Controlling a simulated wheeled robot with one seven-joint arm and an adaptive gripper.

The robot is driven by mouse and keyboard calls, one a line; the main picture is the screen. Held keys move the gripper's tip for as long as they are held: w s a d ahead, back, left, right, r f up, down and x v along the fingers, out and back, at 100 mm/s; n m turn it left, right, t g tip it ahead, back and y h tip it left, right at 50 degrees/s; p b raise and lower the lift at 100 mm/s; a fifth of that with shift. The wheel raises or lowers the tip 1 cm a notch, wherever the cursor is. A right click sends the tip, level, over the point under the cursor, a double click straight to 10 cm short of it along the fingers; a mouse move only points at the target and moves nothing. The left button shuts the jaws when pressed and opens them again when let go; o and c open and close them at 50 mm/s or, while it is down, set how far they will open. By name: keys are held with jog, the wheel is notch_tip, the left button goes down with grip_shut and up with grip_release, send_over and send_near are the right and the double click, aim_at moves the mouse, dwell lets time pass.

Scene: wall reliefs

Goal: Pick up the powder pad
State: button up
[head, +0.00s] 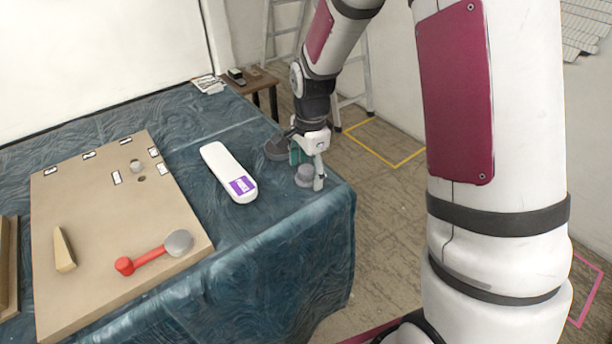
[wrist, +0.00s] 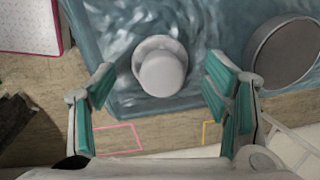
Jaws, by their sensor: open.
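A small light-grey round piece with a raised knob, likely the powder pad (head: 303,177), stands near the right corner of the blue-covered table. It also shows in the wrist view (wrist: 162,70), its knob facing the camera. My gripper (head: 308,170) is at this piece, pointing down. In the wrist view my gripper (wrist: 160,78) is open, with one teal-lined finger on each side of the piece and a visible gap to both. A dark grey round disc (wrist: 284,52) lies to the right in the wrist view, close outside the right finger.
A white elongated device with a purple label (head: 228,172) lies left of my gripper. A tan board (head: 95,220) holds a wedge (head: 64,249), a red-handled grey disc (head: 152,252) and a small knob. The table's edge (head: 340,205) is close to my gripper.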

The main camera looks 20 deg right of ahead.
aim_at(309, 170)
jog(key=shift+f, duration=0.4)
jog(key=shift+c, duration=0.2)
jog(key=c, duration=1.1)
jog(key=shift+r, duration=0.15)
jog(key=shift+r, duration=0.55)
jog(key=c, duration=0.4)
jog(key=shift+s+r+p, duration=0.2)
jog(key=shift+s+r, duration=0.05)
jog(key=shift+r, duration=0.4)
jog(key=shift+s+r+p, duration=0.15)
jog(key=shift+s+r, duration=0.05)
jog(key=shift+r, duration=0.4)
jog(key=s, duration=1)
jog(key=s+d+r+p, duration=0.1)
jog(key=s, duration=0.4)
jog(key=shift+r, duration=0.1)
